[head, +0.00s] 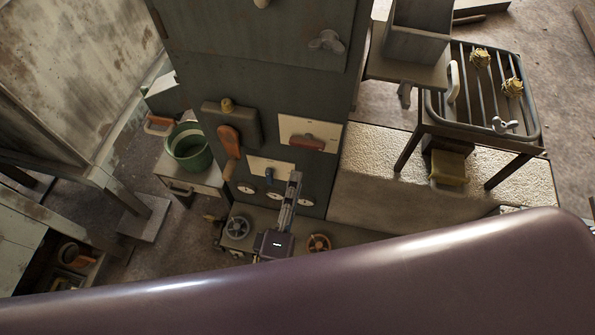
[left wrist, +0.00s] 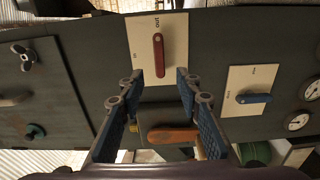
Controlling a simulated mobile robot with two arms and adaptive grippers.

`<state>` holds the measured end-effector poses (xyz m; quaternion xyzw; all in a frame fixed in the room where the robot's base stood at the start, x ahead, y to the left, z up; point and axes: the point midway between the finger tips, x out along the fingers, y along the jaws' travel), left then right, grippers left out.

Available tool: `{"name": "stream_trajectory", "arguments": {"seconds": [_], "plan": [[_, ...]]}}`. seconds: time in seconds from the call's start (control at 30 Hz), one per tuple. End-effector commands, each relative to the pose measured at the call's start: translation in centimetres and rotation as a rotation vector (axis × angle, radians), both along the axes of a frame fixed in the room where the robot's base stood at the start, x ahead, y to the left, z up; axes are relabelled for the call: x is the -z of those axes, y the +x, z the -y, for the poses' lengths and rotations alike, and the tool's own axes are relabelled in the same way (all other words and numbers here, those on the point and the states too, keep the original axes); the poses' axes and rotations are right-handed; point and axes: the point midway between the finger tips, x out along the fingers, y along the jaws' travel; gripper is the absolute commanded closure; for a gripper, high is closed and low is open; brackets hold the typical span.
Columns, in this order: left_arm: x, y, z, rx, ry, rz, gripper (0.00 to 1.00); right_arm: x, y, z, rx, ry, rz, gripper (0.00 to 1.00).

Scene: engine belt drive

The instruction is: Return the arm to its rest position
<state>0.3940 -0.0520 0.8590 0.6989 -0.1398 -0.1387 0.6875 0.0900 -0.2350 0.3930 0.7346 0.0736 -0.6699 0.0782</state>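My left gripper (head: 291,190) is in front of the lower part of the dark upright panel (head: 280,95). In the left wrist view its two blue-padded fingers (left wrist: 160,88) are spread apart with nothing held between them. A red lever on a white plate (left wrist: 157,52), marked OUT, shows just beyond the fingertips. An orange handle (left wrist: 173,135) shows behind the gap between the fingers, and a blue lever (left wrist: 254,98) is to the right. My right gripper is in neither view.
A green bucket (head: 188,146) stands on a small cabinet left of the panel. A slatted rack (head: 485,125) stands at the right. My own purple surface hides the bottom of the head view.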

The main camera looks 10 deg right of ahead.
Motion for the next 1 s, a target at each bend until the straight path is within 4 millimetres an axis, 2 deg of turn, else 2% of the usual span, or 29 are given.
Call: {"name": "stream_trajectory", "arguments": {"seconds": [0.8, 0.87, 0.93, 1.0], "plan": [[0.0, -0.3, -0.1, 0.001, 0.001, -0.001, 0.68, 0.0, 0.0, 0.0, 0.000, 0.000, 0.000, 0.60], [0.6, -0.3, -0.1, 0.004, 0.018, -0.004, 0.68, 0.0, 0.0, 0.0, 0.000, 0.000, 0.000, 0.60], [2.3, -0.4, -0.3, 0.016, 0.073, -0.016, 0.68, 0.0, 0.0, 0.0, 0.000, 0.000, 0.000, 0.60], [5.3, -0.6, -0.7, 0.039, 0.170, -0.039, 0.68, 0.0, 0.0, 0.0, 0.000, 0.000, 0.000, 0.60]]}}
